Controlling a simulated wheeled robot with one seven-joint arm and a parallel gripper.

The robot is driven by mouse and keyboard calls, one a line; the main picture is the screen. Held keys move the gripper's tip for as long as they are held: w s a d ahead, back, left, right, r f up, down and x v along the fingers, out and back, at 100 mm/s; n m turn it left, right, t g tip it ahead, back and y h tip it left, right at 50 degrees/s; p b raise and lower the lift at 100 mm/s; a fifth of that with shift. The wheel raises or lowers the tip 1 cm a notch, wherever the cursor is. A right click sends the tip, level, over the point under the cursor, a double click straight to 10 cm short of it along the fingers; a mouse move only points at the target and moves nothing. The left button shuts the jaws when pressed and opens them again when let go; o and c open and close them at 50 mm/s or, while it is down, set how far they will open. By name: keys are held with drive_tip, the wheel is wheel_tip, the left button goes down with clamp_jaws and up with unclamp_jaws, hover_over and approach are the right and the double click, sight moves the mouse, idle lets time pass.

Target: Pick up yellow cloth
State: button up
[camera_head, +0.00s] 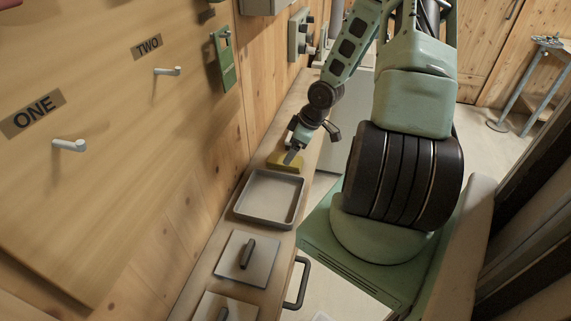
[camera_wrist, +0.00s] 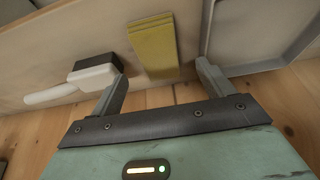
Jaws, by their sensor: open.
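The yellow cloth (camera_head: 285,161) lies folded on the narrow counter, just beyond the grey tray in the head view. In the wrist view the yellow cloth (camera_wrist: 153,45) is a flat pleated strip, ahead of my fingertips and roughly between them. My gripper (camera_head: 292,156) hangs over the cloth in the head view and partly hides it. In the wrist view my gripper (camera_wrist: 160,78) has its two fingers wide apart, with nothing between them. Whether the fingertips touch the counter cannot be told.
A shallow grey tray (camera_head: 270,219) stands close beside the cloth. A brush with a white handle (camera_wrist: 62,92) lies on its other side. Lidded plates (camera_head: 245,259) follow along the counter. A wooden wall (camera_head: 190,185) with a hook board (camera_head: 100,120) borders the counter.

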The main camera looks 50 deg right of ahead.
drive_tip(key=shift+x, duration=2.5)
drive_tip(key=shift+d, duration=0.1)
drive_tip(key=c, duration=1.1)
